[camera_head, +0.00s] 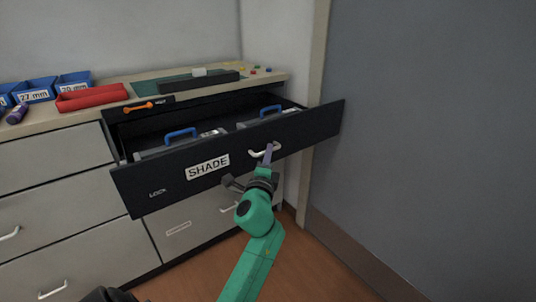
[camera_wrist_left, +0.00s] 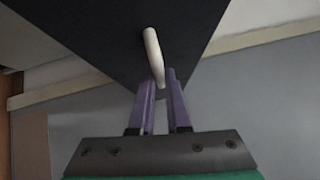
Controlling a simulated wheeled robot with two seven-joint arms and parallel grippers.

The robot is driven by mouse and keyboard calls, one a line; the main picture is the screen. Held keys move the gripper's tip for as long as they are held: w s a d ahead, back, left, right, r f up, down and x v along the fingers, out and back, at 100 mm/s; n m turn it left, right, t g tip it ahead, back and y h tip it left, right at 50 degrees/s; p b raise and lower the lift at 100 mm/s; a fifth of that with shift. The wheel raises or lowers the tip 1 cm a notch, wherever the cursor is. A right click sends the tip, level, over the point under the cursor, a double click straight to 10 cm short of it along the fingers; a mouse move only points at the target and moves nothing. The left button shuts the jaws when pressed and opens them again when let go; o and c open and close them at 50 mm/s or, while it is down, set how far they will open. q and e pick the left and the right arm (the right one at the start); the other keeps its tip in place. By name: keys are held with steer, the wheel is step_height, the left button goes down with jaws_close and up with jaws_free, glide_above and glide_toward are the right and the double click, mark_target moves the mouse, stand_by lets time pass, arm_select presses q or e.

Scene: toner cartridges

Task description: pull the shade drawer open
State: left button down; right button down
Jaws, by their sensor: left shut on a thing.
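The black shade drawer (camera_head: 236,155) stands pulled out from the cabinet, with a white "SHADE" label (camera_head: 208,167) on its front. Its white bar handle (camera_head: 257,153) sits right of the label. Inside lie dark cartridges with blue handles (camera_head: 180,134). My left gripper (camera_head: 268,154), on a green arm, is at the drawer handle. In the left wrist view, the purple fingers (camera_wrist_left: 161,88) are shut on the white handle (camera_wrist_left: 153,52), with the dark drawer front (camera_wrist_left: 110,40) behind it. My right gripper does not show.
The countertop holds blue bins (camera_head: 38,90), a red tray (camera_head: 92,97), an orange tool (camera_head: 138,108) and a black bar (camera_head: 186,83). Other grey drawers (camera_head: 50,210) are shut. A grey panel (camera_head: 430,130) stands close to the drawer's right. Wooden floor (camera_head: 290,260) shows in front.

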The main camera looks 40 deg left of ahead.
arm_select(q)
steer(key=c, duration=0.9)
jaws_free()
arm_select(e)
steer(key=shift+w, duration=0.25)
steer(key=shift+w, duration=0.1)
arm_select(q)
steer(key=b+v, duration=0.3)
steer(key=v, duration=1.1)
steer(key=shift+s+d+b, duration=0.1)
steer(key=shift+s+b, duration=0.2)
steer(key=shift+b, duration=0.1)
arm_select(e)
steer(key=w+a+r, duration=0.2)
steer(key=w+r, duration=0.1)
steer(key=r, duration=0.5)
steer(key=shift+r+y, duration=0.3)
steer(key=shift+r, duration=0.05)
